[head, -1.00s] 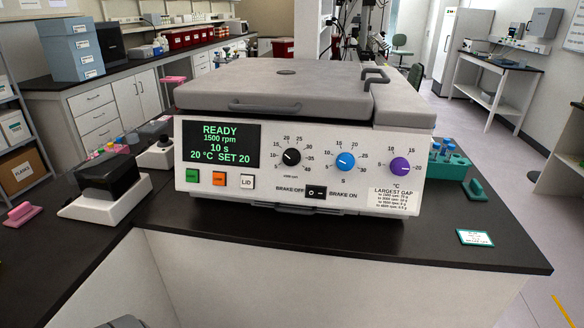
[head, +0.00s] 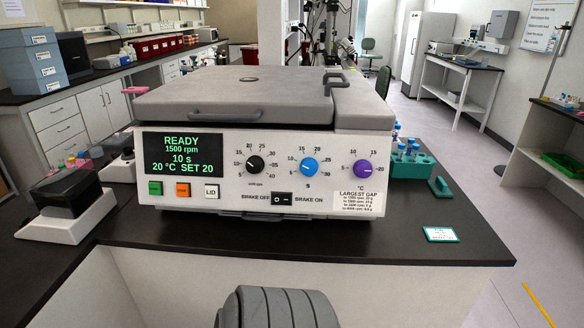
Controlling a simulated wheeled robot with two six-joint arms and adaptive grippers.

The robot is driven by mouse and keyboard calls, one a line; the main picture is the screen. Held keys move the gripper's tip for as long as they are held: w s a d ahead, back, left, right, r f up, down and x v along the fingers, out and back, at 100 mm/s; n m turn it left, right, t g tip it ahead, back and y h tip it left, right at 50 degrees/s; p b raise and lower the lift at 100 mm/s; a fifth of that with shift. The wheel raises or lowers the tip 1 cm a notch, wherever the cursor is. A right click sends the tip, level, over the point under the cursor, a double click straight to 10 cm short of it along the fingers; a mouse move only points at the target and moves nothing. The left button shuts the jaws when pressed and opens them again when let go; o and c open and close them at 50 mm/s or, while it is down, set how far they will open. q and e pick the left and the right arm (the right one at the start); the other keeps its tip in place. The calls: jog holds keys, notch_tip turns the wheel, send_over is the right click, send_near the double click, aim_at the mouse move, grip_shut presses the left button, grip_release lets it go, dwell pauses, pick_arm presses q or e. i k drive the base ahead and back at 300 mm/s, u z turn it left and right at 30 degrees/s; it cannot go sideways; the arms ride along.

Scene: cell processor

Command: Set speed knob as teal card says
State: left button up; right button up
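The centrifuge (head: 240,120) stands on the black bench with its grey lid down. Its display (head: 182,155) reads READY, 1500 rpm, 10 s, 20 °C SET 20. The black knob (head: 255,164), just right of the display, has a numbered dial with rpm lettering below. The blue knob (head: 309,167) is marked s and the purple knob (head: 362,169) °C. The white card with a teal border (head: 440,234) lies flat on the bench at the right front; its writing is too small to read. Neither gripper's fingers show. A grey ribbed part, apparently mine, rises at the bottom centre.
Green, orange and LID buttons (head: 212,191) sit below the display, with a brake switch (head: 282,199) beside them. A teal tube rack (head: 412,165) stands right of the centrifuge. A black-topped device (head: 66,196) stands at left. The bench strip before the panel is clear.

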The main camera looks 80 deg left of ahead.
aim_at(254, 165)
jog(key=i, duration=1)
jog(key=u, duration=2.55)
